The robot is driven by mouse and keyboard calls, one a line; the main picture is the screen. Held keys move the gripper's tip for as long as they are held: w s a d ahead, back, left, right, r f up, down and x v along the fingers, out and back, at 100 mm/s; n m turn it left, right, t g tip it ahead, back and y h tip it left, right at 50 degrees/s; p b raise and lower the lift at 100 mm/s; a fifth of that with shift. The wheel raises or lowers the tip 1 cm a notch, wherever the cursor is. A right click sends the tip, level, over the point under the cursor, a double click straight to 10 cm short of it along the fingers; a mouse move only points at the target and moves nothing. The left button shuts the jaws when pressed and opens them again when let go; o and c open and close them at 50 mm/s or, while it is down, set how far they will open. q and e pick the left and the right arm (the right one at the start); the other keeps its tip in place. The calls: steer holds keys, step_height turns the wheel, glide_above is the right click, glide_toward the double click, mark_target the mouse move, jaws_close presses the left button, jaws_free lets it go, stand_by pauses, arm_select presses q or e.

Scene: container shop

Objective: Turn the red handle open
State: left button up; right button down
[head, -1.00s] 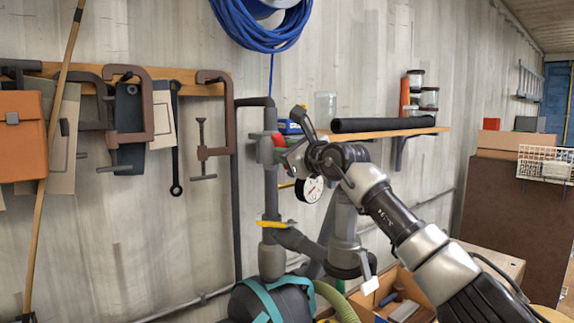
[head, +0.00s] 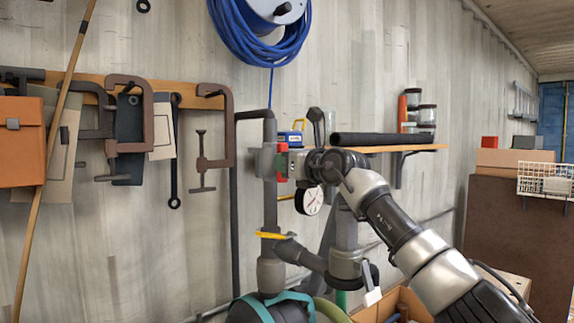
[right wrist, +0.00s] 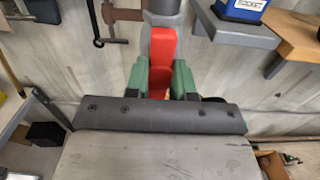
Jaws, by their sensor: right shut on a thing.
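The red handle (head: 282,163) is on the valve of the grey upright pipe in the head view, and looks upright there. In the right wrist view the red handle (right wrist: 162,48) runs down from the grey pipe fitting between my green fingertips. My right gripper (right wrist: 161,80) is shut on it, one finger on each side. In the head view my right gripper (head: 287,163) reaches the handle from the right and hides part of it. My left gripper is in neither current view.
A yellow handle (head: 271,235) sits lower on the pipe. A dial gauge (head: 311,200) hangs close beside my right wrist. A shelf (head: 385,149) with a black roll is behind my arm. Clamps (head: 130,115) hang on the left wall.

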steer(key=shift+r, duration=0.1)
steer(key=c, duration=1)
jaws_free()
steer(key=shift+o, duration=0.2)
steer(key=shift+s, duration=0.1)
steer(key=b+v, duration=0.7)
steer(key=v, duration=0.3)
steer(key=shift+s+d+b, duration=0.25)
steer(key=shift+s+b, duration=0.05)
